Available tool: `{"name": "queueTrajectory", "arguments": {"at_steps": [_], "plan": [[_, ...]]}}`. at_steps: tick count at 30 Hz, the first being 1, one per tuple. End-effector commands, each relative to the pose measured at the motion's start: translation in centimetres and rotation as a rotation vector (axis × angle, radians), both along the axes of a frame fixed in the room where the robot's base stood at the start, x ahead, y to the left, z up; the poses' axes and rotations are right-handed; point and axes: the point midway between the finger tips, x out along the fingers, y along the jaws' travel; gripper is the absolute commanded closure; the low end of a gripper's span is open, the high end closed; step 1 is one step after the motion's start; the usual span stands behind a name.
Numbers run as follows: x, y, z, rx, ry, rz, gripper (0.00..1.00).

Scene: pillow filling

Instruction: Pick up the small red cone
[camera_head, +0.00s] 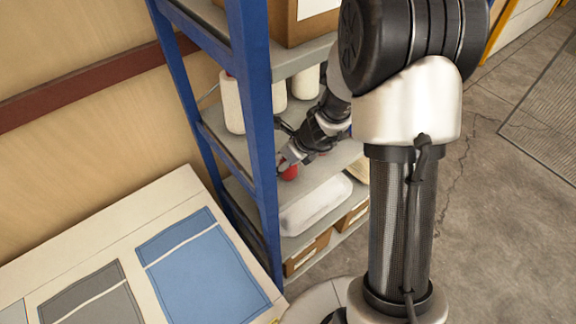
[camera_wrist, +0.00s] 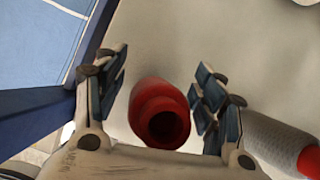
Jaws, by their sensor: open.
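A small red cone (camera_wrist: 160,110) sits on the grey shelf board of a blue-framed rack. In the wrist view its round dark opening faces the camera, and it lies between the two spread fingers of my gripper (camera_wrist: 162,100). A gap shows on each side of it. In the head view my gripper (camera_head: 288,158) reaches into the rack, and the red cone (camera_head: 289,172) shows just beneath it, partly covered. My gripper is open, with nothing held.
A blue rack post (camera_head: 252,130) stands close to the left of my gripper. White spools (camera_head: 232,103) stand on the same shelf. In the wrist view a pale spool (camera_wrist: 270,138) with a red end lies close by the right finger. A white bundle (camera_head: 315,207) lies on the shelf below.

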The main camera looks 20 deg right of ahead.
Motion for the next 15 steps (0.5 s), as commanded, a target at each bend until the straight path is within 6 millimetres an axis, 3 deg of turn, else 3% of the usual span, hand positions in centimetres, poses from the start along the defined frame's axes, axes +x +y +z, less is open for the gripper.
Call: {"name": "queueTrajectory", "arguments": {"at_steps": [7,15], "plan": [[0.09,0.03,0.00,-0.001,-0.002,0.000,0.37],[0.07,0.03,0.01,0.000,-0.001,0.000,0.55]]}}
